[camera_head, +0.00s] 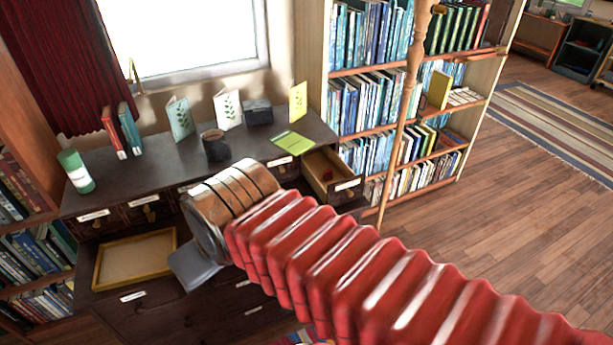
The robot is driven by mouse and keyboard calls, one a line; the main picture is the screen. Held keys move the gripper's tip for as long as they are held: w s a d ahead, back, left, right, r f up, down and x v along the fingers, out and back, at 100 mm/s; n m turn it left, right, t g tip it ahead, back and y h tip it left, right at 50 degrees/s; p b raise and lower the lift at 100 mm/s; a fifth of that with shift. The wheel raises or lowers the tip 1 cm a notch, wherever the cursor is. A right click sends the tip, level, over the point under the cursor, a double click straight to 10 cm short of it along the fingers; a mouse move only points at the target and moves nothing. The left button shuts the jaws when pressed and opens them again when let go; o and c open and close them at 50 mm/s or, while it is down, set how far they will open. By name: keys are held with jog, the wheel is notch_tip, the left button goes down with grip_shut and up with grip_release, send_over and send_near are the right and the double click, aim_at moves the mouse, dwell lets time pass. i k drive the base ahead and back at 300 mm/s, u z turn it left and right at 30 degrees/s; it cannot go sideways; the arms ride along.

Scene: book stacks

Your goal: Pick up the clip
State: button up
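I cannot make out a clip for certain. A small red item (325,179) lies in the open drawer (345,186) at the right end of the dark cabinet, too small to identify. My arm reaches in from the lower right and covers part of the cabinet front. My gripper (194,266) shows as a grey piece at the arm's end, in front of the cabinet's lower shelf. Its fingers are not clear enough to tell open from shut, and no held thing is visible.
The cabinet top (165,158) bears a green-white cylinder (75,171), two upright books (121,131), several cards, a dark mug (215,146), a dark box (258,112) and a green booklet (293,142). A yellow-framed tray (102,267) lies below. Bookshelves flank the cabinet. Wooden floor (530,190) is clear at right.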

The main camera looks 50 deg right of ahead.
aim_at(328, 175)
jog(key=u, duration=1.7)
jog(key=k, duration=1.15)
jog(key=z, duration=1.85)
